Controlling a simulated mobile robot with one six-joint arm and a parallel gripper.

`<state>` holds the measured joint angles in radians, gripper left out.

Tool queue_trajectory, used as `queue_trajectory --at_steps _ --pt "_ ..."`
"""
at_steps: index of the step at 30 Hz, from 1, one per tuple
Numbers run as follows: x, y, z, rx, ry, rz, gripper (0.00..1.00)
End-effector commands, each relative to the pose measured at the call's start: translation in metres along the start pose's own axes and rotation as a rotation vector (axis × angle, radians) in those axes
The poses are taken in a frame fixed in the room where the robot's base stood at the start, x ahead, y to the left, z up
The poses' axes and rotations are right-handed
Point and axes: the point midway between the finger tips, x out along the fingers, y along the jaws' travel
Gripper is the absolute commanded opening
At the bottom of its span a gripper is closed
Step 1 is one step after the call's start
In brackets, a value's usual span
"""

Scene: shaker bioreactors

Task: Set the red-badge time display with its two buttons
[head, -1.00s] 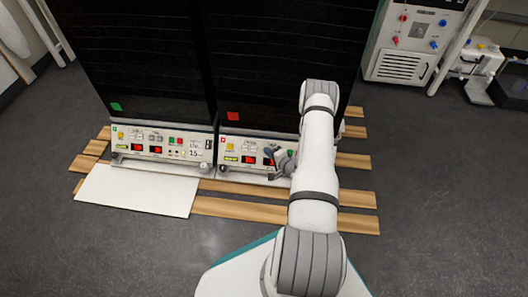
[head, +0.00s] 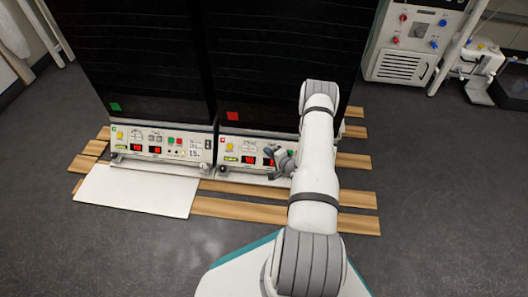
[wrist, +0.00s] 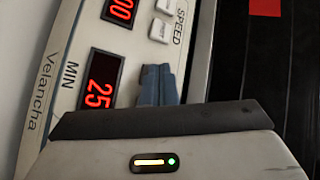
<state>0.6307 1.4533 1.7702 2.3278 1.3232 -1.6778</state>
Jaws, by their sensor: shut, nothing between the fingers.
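The red badge (head: 232,116) marks the right-hand dark cabinet, and a red patch (wrist: 264,7) shows in the wrist view. Its white control panel (head: 232,146) lies below. The time display (wrist: 101,83), lettered MIN, glows red and reads 25. In the head view my gripper (head: 272,155) is at the panel's right part.
The SPEED display (wrist: 122,10) ends in 00, with pale buttons (wrist: 159,31) beside it. The left cabinet has a green badge (head: 115,106) and a similar panel (head: 125,136). A white board (head: 135,190) and wooden slats (head: 240,209) lie in front. Grey floor is clear.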

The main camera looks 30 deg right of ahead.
Motion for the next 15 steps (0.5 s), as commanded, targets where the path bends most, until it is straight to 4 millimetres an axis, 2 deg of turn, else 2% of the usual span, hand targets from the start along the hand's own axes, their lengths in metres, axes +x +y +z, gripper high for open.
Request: queue_trajectory --at_steps 15 --pt "-0.012 -0.008 0.008 0.000 0.001 0.001 0.00"
